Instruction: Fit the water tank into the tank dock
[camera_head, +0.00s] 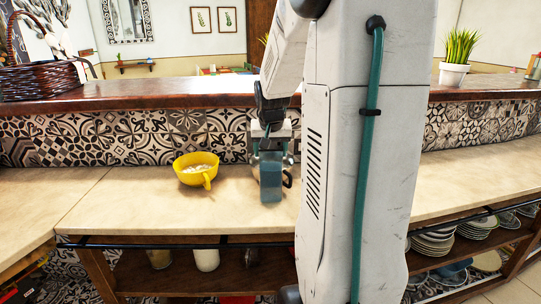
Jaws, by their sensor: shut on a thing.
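The water tank (271,180) is a small blue-teal, see-through box, upright at the middle of the counter. My gripper (269,147) comes down from above and is shut on the tank's upper part. Behind the tank, a greyish object with a dark, curved handle-like part (287,179) shows at its right. It is mostly hidden by the tank and my arm, so I cannot tell if it is the tank dock. I cannot tell whether the tank touches it or the counter.
A yellow cup (197,169) with pale contents stands left of the tank. The beige counter (115,200) is clear farther left. A raised wooden ledge (160,94) runs behind, with a wicker basket (40,80) and potted plant (454,74). Plates (432,240) sit on the shelf below.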

